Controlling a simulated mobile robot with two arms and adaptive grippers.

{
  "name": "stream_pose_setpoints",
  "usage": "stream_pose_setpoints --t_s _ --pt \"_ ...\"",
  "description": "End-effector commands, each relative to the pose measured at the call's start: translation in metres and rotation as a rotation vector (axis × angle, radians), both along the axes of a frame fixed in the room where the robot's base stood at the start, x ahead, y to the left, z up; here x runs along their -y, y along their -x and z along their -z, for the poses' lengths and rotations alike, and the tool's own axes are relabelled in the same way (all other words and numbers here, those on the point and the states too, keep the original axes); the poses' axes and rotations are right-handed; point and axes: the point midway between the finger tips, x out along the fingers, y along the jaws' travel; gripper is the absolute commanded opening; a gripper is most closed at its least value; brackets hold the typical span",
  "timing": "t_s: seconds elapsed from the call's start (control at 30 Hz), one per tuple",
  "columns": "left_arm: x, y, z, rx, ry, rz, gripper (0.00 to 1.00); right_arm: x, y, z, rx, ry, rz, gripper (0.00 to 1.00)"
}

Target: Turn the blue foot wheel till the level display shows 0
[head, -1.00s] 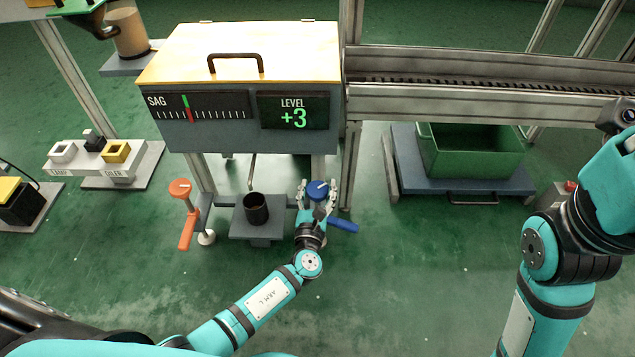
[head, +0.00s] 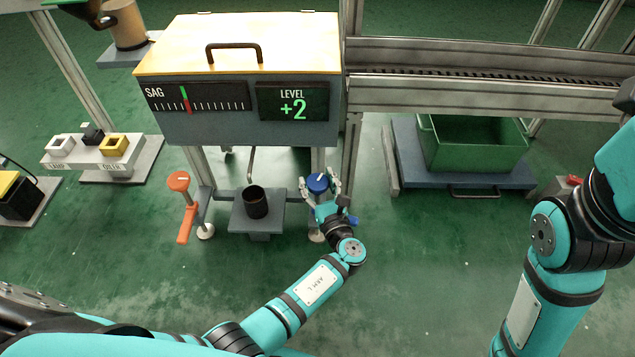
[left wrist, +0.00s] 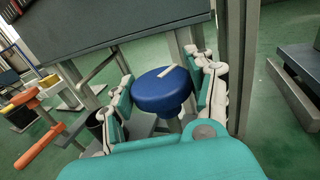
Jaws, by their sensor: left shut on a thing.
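The blue foot wheel (head: 318,183) sits under the right end of the grey machine box and carries a white mark on top. My left gripper (head: 320,187) has its fingers on both sides of the wheel and is shut on it. In the left wrist view the blue wheel (left wrist: 162,90) lies between the two fingers (left wrist: 165,95). The level display (head: 293,102) reads +2 in green. My right arm shows at the right edge of the head view, but its gripper is out of the picture.
A dark cup (head: 255,202) sits on a grey plate between the wheels. A green bin (head: 475,146) stands at the right under the conveyor rail (head: 480,60). A SAG scale (head: 198,99) is beside the display.

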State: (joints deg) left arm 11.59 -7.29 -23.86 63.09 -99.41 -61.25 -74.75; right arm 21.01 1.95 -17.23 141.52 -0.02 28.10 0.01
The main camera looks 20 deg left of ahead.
Motion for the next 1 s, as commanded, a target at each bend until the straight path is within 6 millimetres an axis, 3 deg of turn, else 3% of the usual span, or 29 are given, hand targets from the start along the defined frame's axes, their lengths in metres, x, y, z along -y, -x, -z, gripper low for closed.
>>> stream_pose_setpoints --t_s 0.23,0.27,0.43,0.77,1.0 --pt "0.000 0.001 0.001 -0.001 0.001 -0.001 0.23 0.000 0.000 0.000 0.000 -0.002 0.000 0.00" --pt "0.000 0.001 0.001 -0.001 0.001 -0.001 0.58 0.000 0.000 0.000 0.000 -0.002 0.000 0.00" --pt "0.000 0.000 0.000 -0.001 0.001 0.000 0.80 0.000 0.000 0.000 0.000 -0.002 0.000 0.00" --pt "0.000 0.000 -0.004 0.002 0.001 0.000 0.80 0.001 -0.002 -0.001 -0.003 -0.006 0.000 0.00" --pt "0.000 0.000 -0.042 0.005 0.005 0.000 0.80 0.000 -0.001 0.000 -0.002 -0.004 -0.001 0.00"
